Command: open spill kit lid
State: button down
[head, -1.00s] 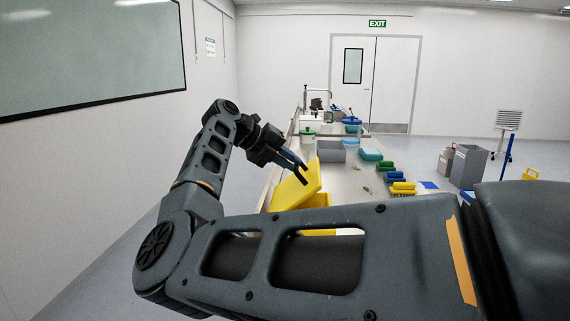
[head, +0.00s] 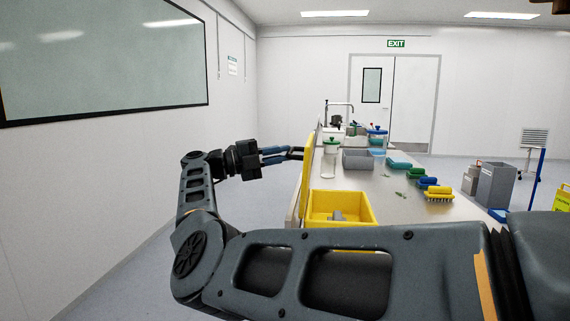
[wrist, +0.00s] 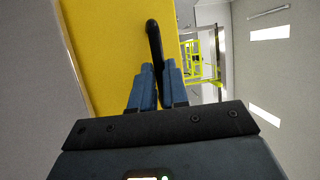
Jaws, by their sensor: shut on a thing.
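The yellow spill kit box (head: 342,207) stands on the near left part of the bench, with grey contents showing inside. Its yellow lid (head: 307,172) is raised about upright at the box's left side, seen nearly edge-on. In the wrist view the lid (wrist: 120,45) fills the left half, with a black curved handle (wrist: 153,38) on it. My gripper (head: 298,153) is at the lid's upper left side. In the wrist view my gripper (wrist: 158,75) has its blue fingers close together on the handle's lower end. The exact contact is partly hidden.
The bench (head: 375,195) holds a grey bin (head: 357,159), a green-lidded jar (head: 331,158) and several coloured brushes (head: 438,193) on the right. Grey bins (head: 495,185) stand on the floor at right. My arm covers the foreground.

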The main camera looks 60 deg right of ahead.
jog(key=shift+w+a+f+b, duration=0.15)
jog(key=shift+w+f+b, duration=0.2)
jog(key=shift+w+b, duration=0.15)
jog(key=c, duration=1.1)
grip_release()
jog(key=b+v, duration=0.1)
jog(key=v, duration=0.3)
jog(key=b+v, duration=0.1)
jog(key=v, duration=0.2)
jog(key=shift+w+a+f+b, duration=0.2)
jog(key=shift+a+f+b, duration=0.1)
